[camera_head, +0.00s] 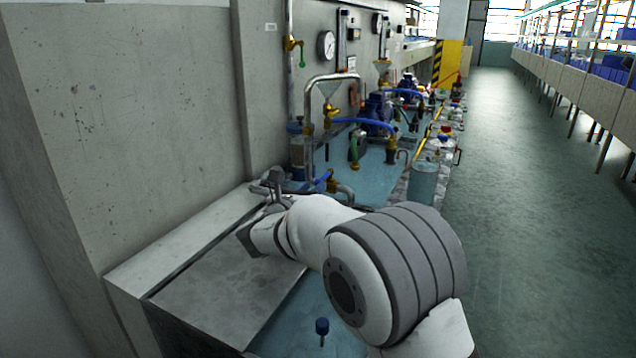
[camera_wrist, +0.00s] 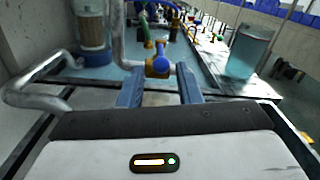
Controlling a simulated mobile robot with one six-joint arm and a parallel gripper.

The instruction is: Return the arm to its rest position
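My gripper (camera_wrist: 160,84) shows at the bottom of the wrist view. Its two blue fingers stand apart, with no object gripped between them. A blue-handled brass valve (camera_wrist: 158,66) on a grey pipe sits at or just beyond the fingertips; I cannot tell whether they touch it. In the head view my arm reaches from the lower right towards the left bench, with its wrist low over the grey bench top. The same valve (camera_head: 324,178) shows just past the wrist. The fingers are not clear in the head view.
A curved metal pipe (camera_wrist: 35,85) is close on the left, and a clear container (camera_wrist: 248,52) stands to the right. Pumps, hoses and gauges (camera_head: 326,45) line the concrete wall. A blue knob (camera_head: 322,326) stands below my arm. The aisle floor (camera_head: 520,200) is clear.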

